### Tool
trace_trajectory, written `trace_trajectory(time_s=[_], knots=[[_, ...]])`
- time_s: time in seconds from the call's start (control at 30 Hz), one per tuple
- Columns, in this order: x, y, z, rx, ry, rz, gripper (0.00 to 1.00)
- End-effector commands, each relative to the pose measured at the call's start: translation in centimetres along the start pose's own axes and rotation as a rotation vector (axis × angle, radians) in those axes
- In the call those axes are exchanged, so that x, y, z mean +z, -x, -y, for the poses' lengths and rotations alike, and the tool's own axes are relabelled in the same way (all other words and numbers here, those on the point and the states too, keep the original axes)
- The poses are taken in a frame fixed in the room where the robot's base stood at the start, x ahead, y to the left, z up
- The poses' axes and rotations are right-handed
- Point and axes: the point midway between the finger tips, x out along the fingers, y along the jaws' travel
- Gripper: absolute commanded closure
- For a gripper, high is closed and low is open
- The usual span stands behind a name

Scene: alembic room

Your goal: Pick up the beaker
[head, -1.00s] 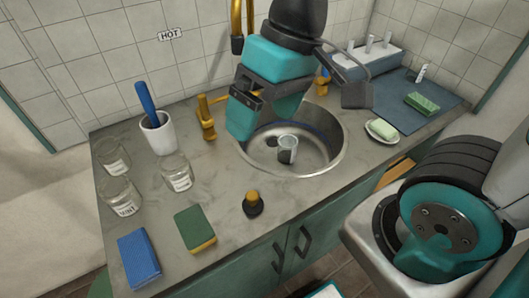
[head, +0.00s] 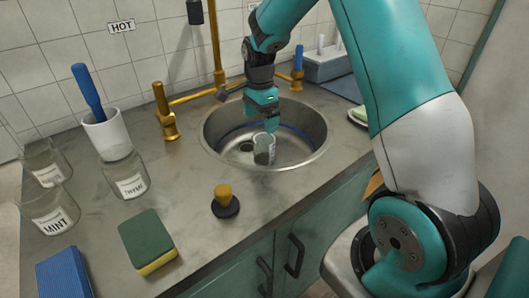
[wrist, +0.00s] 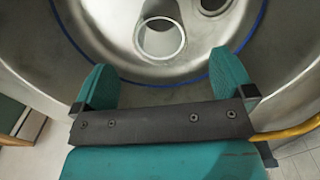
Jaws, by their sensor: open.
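The beaker (head: 264,149) is a small clear glass cup standing in the round steel sink (head: 312,160). In the wrist view the beaker (wrist: 162,38) shows its round rim ahead of and between the fingertips, with a gap to them. My gripper (head: 268,112) has teal fingers and hangs over the sink, just above the beaker. In the wrist view my gripper (wrist: 163,85) is open, with nothing between its fingers.
A brass tap (head: 166,113) stands at the sink's left, with a vertical pipe (head: 216,45) behind. Left on the counter are a white cup with a blue brush (head: 107,135), glass jars (head: 127,178) and a green sponge (head: 147,240). A black-and-brass stopper (head: 225,202) stands in front.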

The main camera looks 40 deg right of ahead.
Motion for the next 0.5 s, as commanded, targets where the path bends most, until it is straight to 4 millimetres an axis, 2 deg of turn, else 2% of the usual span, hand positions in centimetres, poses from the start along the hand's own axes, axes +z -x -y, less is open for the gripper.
trace_trajectory(time_s=[0.03, 0.1, 0.37, 0.5], knots=[[0.0, -1.2, -0.1, 0.005, 0.0, 0.001, 0.0], [0.0, -2.5, -0.1, 0.004, 0.001, 0.001, 0.0], [-0.1, -4.6, -0.1, 0.0, 0.002, 0.001, 0.0], [-0.8, -6.5, -0.2, 0.004, 0.001, 0.001, 0.0]])
